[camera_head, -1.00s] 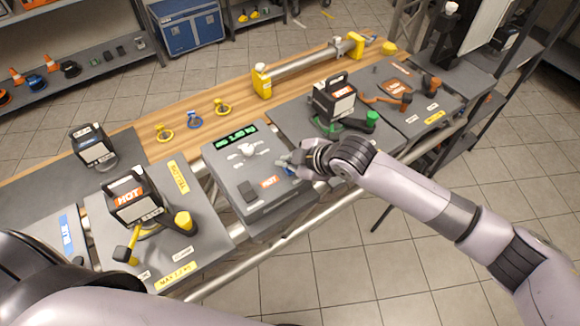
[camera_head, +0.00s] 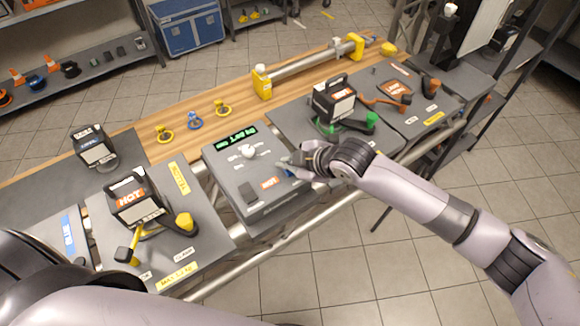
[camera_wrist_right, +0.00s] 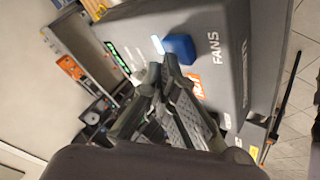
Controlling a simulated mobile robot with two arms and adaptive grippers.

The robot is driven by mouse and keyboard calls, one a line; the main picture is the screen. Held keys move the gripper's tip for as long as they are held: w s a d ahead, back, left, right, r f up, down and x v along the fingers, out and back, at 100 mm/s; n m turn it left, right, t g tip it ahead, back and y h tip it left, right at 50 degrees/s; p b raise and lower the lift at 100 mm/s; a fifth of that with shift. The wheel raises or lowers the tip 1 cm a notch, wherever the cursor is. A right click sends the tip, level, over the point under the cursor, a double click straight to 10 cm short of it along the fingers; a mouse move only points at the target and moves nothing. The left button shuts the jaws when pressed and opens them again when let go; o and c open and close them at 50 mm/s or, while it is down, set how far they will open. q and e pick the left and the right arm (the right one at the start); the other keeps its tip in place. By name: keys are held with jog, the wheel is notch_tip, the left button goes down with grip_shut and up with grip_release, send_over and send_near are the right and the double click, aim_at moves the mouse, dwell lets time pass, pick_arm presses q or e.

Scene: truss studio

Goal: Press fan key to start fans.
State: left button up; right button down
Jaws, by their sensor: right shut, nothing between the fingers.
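The grey control box (camera_head: 225,170) stands at the middle of the bench with a green-lit display (camera_head: 236,138) on top. A blue key (camera_wrist_right: 180,47) sits on its panel beside the printed word FANS (camera_wrist_right: 214,48) in the right wrist view. In the head view the blue key (camera_head: 291,172) is mostly hidden under my right gripper (camera_head: 284,161). My right gripper is shut and empty, and its fingertips (camera_wrist_right: 163,66) are close beside the blue key. I cannot tell whether they touch it. My left gripper is not in view.
On the box are a white knob (camera_head: 248,151), a dark square pad (camera_head: 248,191) and an orange HOT label (camera_head: 269,183). A black HOT unit (camera_head: 333,100) with a green-handled clamp stands to the right, another HOT unit (camera_head: 133,196) to the left. Tiled floor in front is clear.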

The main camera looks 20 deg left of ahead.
notch_tip(320, 180, up, 6)
jog(key=p, duration=0.5)
jog(key=shift+p, duration=0.3)
